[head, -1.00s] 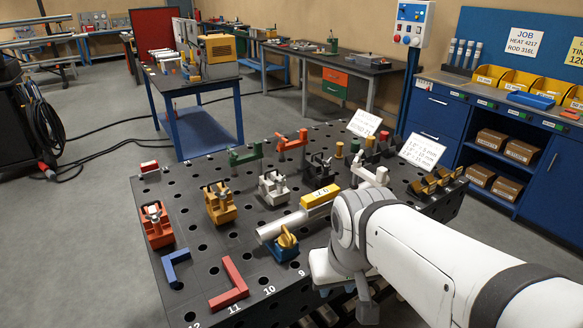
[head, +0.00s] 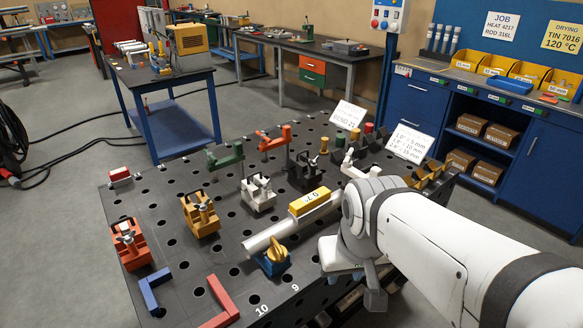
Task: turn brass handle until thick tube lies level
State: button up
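The thick pale tube (head: 262,238) lies slantwise across the perforated table, its right end hidden behind my white arm. A yellow block with a small display (head: 309,202) sits on top of it; its figures are hard to read. The brass handle (head: 278,250) stands on a small blue base (head: 272,266) in front of the tube's left end. I cannot tell whether the tube is level. My white arm reaches in from the right, its end joint right of the handle and apart from it. My gripper's fingers cannot be made out clearly.
Orange (head: 130,245), yellow (head: 200,214) and white (head: 257,193) clamp blocks stand left of and behind the tube. Blue (head: 150,295) and red (head: 222,300) angle pieces lie at the front. White cards (head: 412,143) stand at the back. Blue cabinets (head: 425,115) line the right.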

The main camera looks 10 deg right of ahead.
aim_at(277, 253)
jog(key=u, duration=1.5)
jog(key=k, duration=0.9)
jog(key=z, duration=1)
jog(key=i, duration=1)
jog(key=z, duration=0.05)
